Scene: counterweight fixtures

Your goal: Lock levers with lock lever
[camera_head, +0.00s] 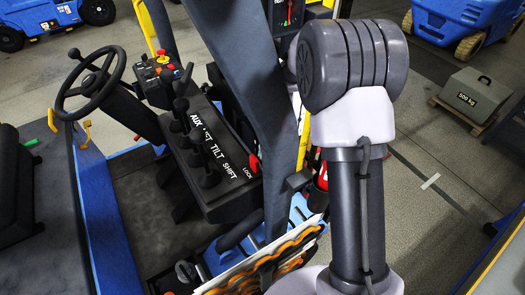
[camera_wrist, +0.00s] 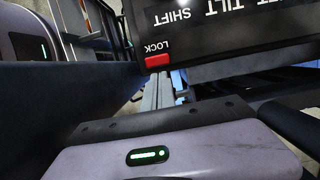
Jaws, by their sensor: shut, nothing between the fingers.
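The lock lever is a small red piece at the right end of the black lever console (camera_head: 205,160), beside the white word LOCK; in the head view the red lock lever (camera_head: 254,163) is partly beside a dark post. In the wrist view the red lock lever (camera_wrist: 158,61) sits on the edge of the console (camera_wrist: 235,55), under the upside-down LOCK label. My gripper (camera_wrist: 162,80) shows there as closed grey fingers, pointing towards the red lever with nothing held. Whether the tips touch it I cannot tell. In the head view my gripper is hidden. Several black levers (camera_head: 195,140) stand on the console.
A steering wheel (camera_head: 90,84) and a control box (camera_head: 160,80) with coloured knobs lie left of the console. A dark slanted post (camera_head: 245,80) rises close to the red lever.

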